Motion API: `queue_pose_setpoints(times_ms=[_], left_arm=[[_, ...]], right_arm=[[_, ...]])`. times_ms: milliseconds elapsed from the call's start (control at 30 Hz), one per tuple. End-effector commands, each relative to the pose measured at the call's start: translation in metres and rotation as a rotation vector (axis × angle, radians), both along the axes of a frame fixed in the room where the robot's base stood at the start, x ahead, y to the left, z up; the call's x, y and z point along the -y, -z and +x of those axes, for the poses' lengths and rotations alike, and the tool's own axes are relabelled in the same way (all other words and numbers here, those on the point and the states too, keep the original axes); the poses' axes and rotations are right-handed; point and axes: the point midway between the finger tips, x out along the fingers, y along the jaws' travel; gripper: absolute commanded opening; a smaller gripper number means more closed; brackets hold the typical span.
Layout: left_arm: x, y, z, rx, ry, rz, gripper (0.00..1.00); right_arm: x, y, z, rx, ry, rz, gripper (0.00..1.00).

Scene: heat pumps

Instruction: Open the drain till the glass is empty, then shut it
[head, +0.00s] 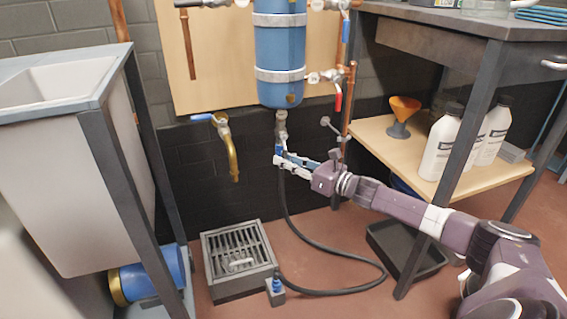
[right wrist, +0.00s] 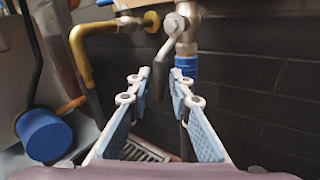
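A blue cylindrical vessel (head: 280,55) hangs on a wooden board. Under it is a drain valve (head: 281,122), which the right wrist view shows with a grey lever (right wrist: 172,45) and a blue hose fitting (right wrist: 186,66). A black hose (head: 288,205) runs down from it. My right gripper (head: 283,158) is just below the valve. In the right wrist view the gripper (right wrist: 160,75) has its fingers apart; the lever's lower end is near and between the tips, contact unclear. I cannot make out the glass or its level. My left gripper is out of view.
A floor grate (head: 238,255) lies beside the hose end (head: 276,287). A brass tap (head: 230,150) with a blue handle is left of the valve. A sink (head: 60,80) stands at left. At right a shelf (head: 500,180) holds white bottles (head: 443,142) and an orange funnel (head: 404,108).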

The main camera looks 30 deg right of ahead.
Motion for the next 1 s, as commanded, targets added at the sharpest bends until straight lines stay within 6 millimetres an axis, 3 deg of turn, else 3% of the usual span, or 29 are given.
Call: queue_pose_setpoints(times_ms=[467,667,1000], left_arm=[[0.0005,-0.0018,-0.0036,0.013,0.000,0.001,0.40],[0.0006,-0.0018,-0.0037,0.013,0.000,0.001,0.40],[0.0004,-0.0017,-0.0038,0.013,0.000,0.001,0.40]], right_arm=[[-0.0031,-0.0003,0.0081,0.000,0.000,0.000,0.19],[-0.0031,-0.0003,0.0080,0.000,0.000,0.000,0.00],[-0.0031,-0.0003,0.0080,0.000,0.000,0.000,0.00]])
